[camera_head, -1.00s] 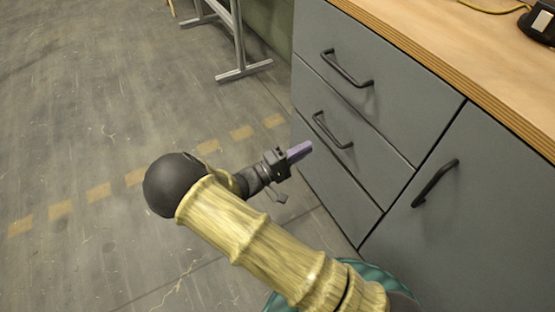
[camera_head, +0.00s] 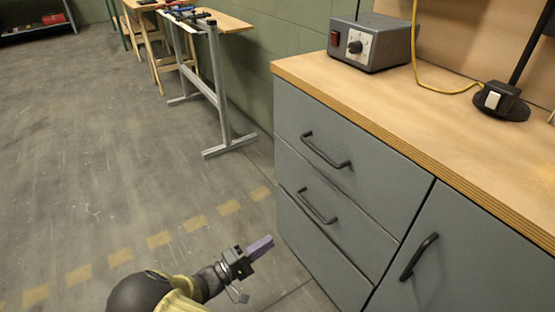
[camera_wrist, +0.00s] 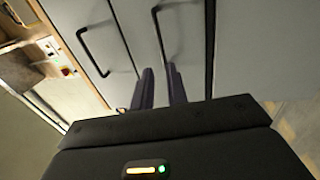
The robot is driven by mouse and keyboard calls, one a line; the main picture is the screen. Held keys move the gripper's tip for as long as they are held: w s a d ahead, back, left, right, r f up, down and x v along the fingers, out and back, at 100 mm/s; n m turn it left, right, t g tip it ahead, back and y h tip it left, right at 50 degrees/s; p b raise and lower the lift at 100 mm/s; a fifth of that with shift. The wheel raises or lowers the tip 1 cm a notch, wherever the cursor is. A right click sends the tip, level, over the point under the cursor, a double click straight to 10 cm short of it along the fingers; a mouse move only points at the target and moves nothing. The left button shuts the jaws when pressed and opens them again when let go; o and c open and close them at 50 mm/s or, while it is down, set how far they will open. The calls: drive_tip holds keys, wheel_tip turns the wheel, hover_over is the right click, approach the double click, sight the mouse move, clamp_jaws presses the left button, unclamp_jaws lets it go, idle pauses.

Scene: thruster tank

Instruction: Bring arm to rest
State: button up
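My gripper (camera_head: 266,241) shows at the bottom of the head view, in front of the grey drawers and apart from them. Its purple fingers point toward the cabinet. In the wrist view my gripper's two fingers (camera_wrist: 160,72) stand with a narrow gap between them, and nothing shows in the gap. The fingers are a little open and empty. My arm's upper links reach out of the bottom edge of the head view.
A grey cabinet (camera_head: 330,195) with black handles and a wooden top (camera_head: 440,120) stands close on the right. A grey control box (camera_head: 372,42) and a black lamp base (camera_head: 500,102) are on it. A metal-legged bench (camera_head: 218,90) stands behind. The floor at left is clear.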

drive_tip(key=s+d+r+m+g+y+p, duration=0.2)
drive_tip(key=d+r+g+y, duration=0.1)
drive_tip(key=d+g, duration=0.45)
drive_tip(key=s+d+r+m+g+y+p, duration=0.2)
drive_tip(key=d+g+y, duration=0.1)
drive_tip(key=d+g, duration=0.5)
drive_tip(key=s+d+r+m+t+y+p, duration=0.25)
drive_tip(key=d+r+y, duration=0.2)
drive_tip(key=r, duration=0.25)
drive_tip(key=s+d+r+m+t+y+p, duration=0.1)
drive_tip(key=s+d+r+t+y+p, duration=0.15)
drive_tip(key=d+r+y, duration=0.4)
wheel_tip(320, 180, up, 39)
drive_tip(key=w+a+h+p, duration=0.1)
drive_tip(key=a+p, duration=0.2)
drive_tip(key=p, duration=3.4)
drive_tip(key=shift+f, duration=0.15)
